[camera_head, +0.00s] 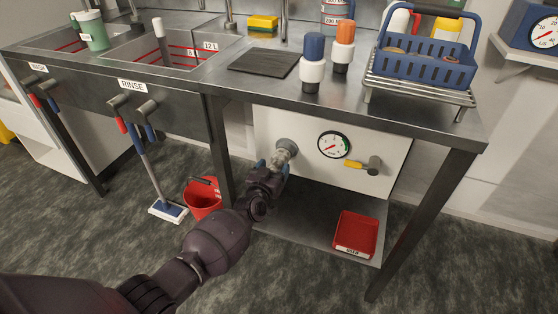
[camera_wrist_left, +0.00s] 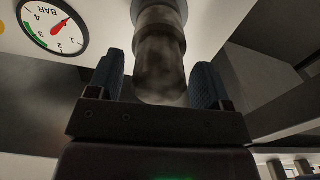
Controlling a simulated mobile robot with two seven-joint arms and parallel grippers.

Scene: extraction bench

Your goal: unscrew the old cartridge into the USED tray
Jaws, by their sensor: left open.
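The old cartridge (camera_head: 278,160) is a cloudy, greyish cylinder hanging from a round grey fitting (camera_head: 288,147) on the white panel under the bench. In the left wrist view the cartridge (camera_wrist_left: 160,65) stands between the two blue-padded fingers of my left gripper (camera_wrist_left: 160,85). The fingers are open, with a visible gap on each side. In the head view my left gripper (camera_head: 272,167) is at the cartridge's lower end. The red USED tray (camera_head: 370,238) sits on the lower shelf to the right and looks empty. My right gripper is not in view.
A pressure gauge (camera_head: 334,145) and a yellow-handled valve (camera_head: 365,166) are on the panel right of the cartridge. A table leg (camera_head: 425,225) stands right of the tray. A red bucket (camera_head: 203,197) is on the floor to the left. The shelf (camera_head: 300,222) is clear left of the tray.

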